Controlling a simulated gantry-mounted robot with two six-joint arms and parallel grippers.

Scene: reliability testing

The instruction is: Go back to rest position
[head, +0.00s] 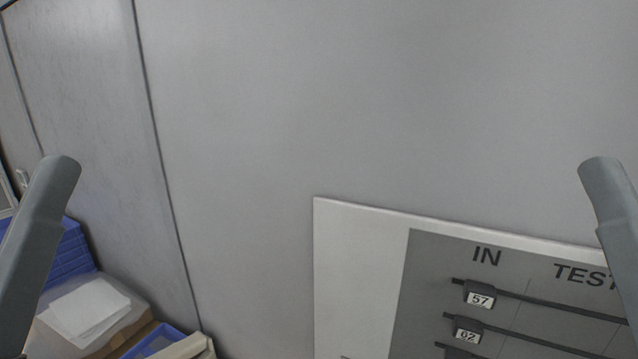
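Only parts of my two arms show in the head view: a grey link at the left edge and another at the right edge, both raised. Neither gripper's fingers can be seen, so what they hold or touch is hidden. A white and grey board (355,265) stands at the lower right, marked "IN" and "TEST". Dark bars with number tags 57 (481,300) and 62 (467,336) are on its grey panel. My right arm link covers part of the board's right side.
A plain grey wall (380,100) fills most of the view. At the lower left are blue bins (70,255), white sheets (88,308) on a cardboard box and a blue crate (152,342). Nothing stands between my two arm links in the upper middle.

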